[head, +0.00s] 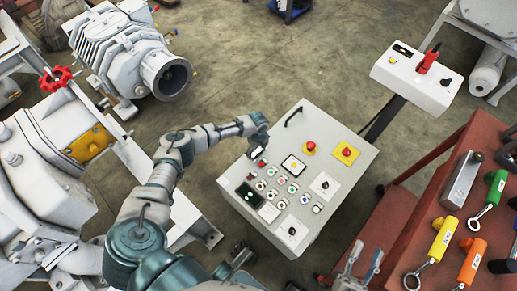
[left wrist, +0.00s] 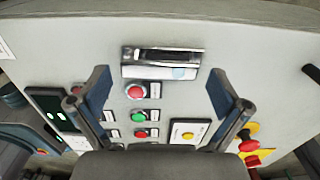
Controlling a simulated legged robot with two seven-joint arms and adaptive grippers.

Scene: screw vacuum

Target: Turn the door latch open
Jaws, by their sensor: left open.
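The door latch (left wrist: 160,72), a silver plate with a dark recessed slot, sits on the grey control panel (left wrist: 255,65) in the left wrist view. It lies between and just beyond the two blue fingers of my left gripper (left wrist: 161,95), which are spread apart and hold nothing. In the head view my left gripper (head: 258,138) is over the upper left edge of the control panel and hides the latch. My right gripper (head: 364,262) is at the bottom edge of the head view, with two fingers apart and nothing seen between them.
Red, green and yellow buttons lie below the latch. A black handle (head: 294,115) is at the panel's top edge. A white box with a red lever (head: 428,62) stands behind right. A red cart (head: 398,230) with colored tools is at right; machinery (head: 125,55) is at left.

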